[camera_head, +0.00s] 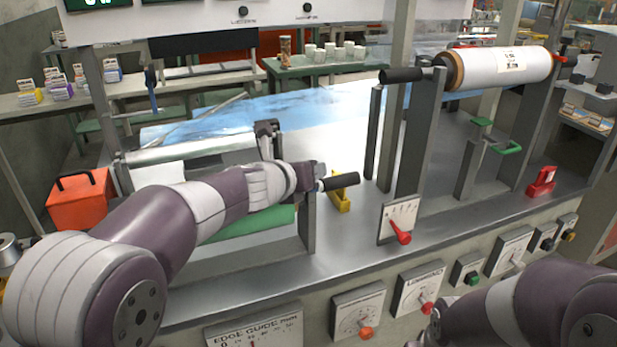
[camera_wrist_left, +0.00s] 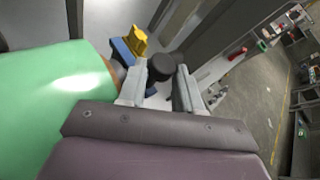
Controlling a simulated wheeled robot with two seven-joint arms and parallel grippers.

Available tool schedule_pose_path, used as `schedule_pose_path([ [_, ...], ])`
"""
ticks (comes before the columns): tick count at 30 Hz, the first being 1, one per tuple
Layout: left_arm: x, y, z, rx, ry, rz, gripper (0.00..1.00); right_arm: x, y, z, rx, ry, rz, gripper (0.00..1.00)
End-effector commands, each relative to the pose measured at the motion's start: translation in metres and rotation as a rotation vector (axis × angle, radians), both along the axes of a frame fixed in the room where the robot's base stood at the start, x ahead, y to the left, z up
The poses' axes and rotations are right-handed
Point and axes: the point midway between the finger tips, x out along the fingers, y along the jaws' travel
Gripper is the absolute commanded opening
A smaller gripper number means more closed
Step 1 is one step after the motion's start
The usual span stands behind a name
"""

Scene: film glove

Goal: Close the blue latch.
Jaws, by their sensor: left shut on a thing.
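My left gripper (camera_head: 318,178) reaches over the green roll (camera_head: 250,222) at the front of the machine. It is shut on the black handle (camera_head: 342,181) at the roll's right end. In the left wrist view the handle's round end (camera_wrist_left: 160,68) shows between the fingers (camera_wrist_left: 158,90). A blue part (camera_wrist_left: 122,51) sits beside a yellow block (camera_wrist_left: 138,40), just beyond the handle. The yellow piece also shows in the head view (camera_head: 341,200), where my gripper may hide the blue part. Another blue lever (camera_head: 152,90) stands upright at the back left. My right gripper is out of the head view.
An orange toolbox (camera_head: 80,200) stands left of the machine. A grey post (camera_head: 308,222) rises close to my left gripper. A white roll (camera_head: 505,66) hangs at the upper right. A red-lever panel (camera_head: 400,220) stands on the deck, and dials line the front face.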

Motion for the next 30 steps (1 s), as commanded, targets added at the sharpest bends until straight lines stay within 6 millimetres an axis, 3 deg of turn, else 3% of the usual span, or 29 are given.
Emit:
schedule_pose_path([
  [3,0.0,0.0002,-0.0114,0.002,0.011,0.0,0.0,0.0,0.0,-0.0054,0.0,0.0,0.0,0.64],
  [22,0.0004,0.0005,-0.0177,0.004,0.019,0.001,0.0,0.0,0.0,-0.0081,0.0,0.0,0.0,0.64],
  [23,0.0004,0.0006,-0.0179,0.004,0.019,0.001,0.43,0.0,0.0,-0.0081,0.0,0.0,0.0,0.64],
  [24,0.0005,0.0007,-0.0178,0.004,0.019,0.001,0.56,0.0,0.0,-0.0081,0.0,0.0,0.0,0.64],
  [30,0.001,0.0014,-0.0148,0.003,0.013,0.003,0.57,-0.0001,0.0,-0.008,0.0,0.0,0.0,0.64],
])
